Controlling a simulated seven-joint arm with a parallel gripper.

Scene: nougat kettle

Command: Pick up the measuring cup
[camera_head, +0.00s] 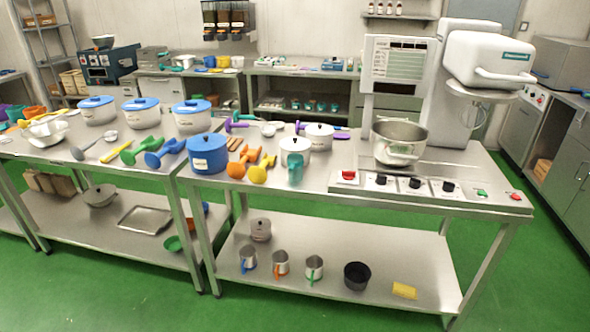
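I cannot tell for sure which thing is the measuring cup. Three steel cups stand upright on the lower shelf: one with a blue handle (249,258), one with an orange handle (281,262) and one with a green handle (314,267). A small teal cup-like item (295,170) is on the table top, in front of a white lidded pot (294,149) and partly overlapping it in view. My gripper is not in view.
A black pot (357,275), a yellow sponge-like block (404,290) and a grey lidded pot (260,229) share the lower shelf (430,265). Above, a blue pot (207,153), coloured scoops (239,163), a steel bowl (399,139) and a control panel (430,187) crowd the table.

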